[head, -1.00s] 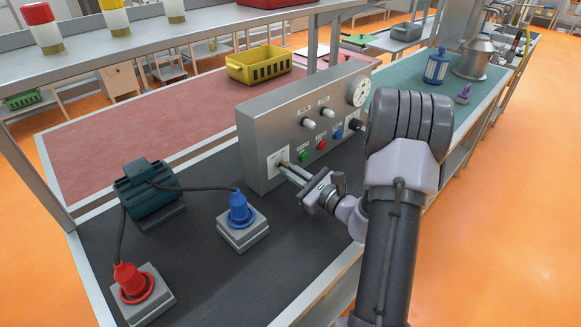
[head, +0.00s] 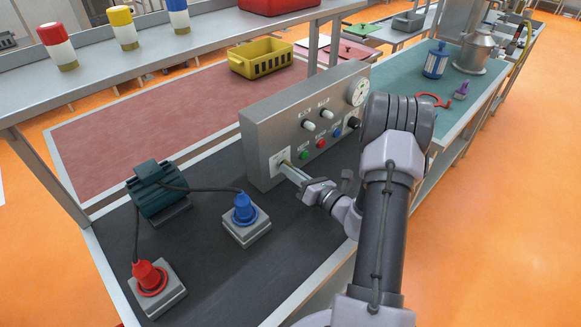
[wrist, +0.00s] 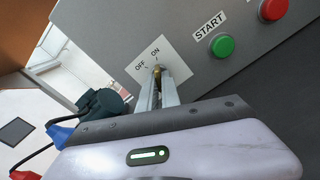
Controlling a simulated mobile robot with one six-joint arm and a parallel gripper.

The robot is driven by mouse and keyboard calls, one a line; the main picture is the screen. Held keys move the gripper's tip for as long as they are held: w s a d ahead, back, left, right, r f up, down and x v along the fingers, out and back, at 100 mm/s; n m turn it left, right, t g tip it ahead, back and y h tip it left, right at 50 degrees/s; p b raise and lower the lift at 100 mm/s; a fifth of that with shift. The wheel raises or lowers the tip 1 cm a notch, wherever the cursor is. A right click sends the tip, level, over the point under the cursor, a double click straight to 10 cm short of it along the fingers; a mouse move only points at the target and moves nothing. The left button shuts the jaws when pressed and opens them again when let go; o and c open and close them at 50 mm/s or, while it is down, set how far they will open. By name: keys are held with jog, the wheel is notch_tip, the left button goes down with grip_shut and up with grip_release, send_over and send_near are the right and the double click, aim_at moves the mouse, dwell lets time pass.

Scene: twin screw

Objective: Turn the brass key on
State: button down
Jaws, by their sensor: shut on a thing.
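The brass key (wrist: 157,71) sits in a white plate (wrist: 165,58) marked OFF and ON, on the grey control panel (head: 262,135). In the wrist view the key's end shows between the fingertips, just below the ON and OFF marks; most of it is hidden, and I cannot tell its exact angle. My gripper (head: 289,169) is shut on the key at the panel's lower left. Its two fingers (wrist: 158,92) point at the plate. The panel looks tilted in the wrist view.
A green START button (wrist: 222,45) and a red button (wrist: 273,9) are right of the key. A blue plug (head: 245,210), a red plug (head: 149,277) and a dark green motor (head: 157,191) stand to the left. The dark mat (head: 275,262) in front is clear.

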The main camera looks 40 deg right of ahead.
jog(key=shift+m, duration=0.3)
dwell(0.4)
jog(key=c, duration=1.6)
grip_release()
jog(key=shift+o, duration=0.2)
jog(key=s+p, duration=0.1)
jog(key=s, duration=0.4)
jog(key=s+d, duration=0.1)
jog(key=s, duration=0.5)
jog(key=s+d+p, duration=0.1)
jog(key=s, duration=0.5)
jog(key=shift+s+d+p, duration=0.15)
jog(key=shift+d+p, duration=0.05)
jog(key=shift+p, duration=0.1)
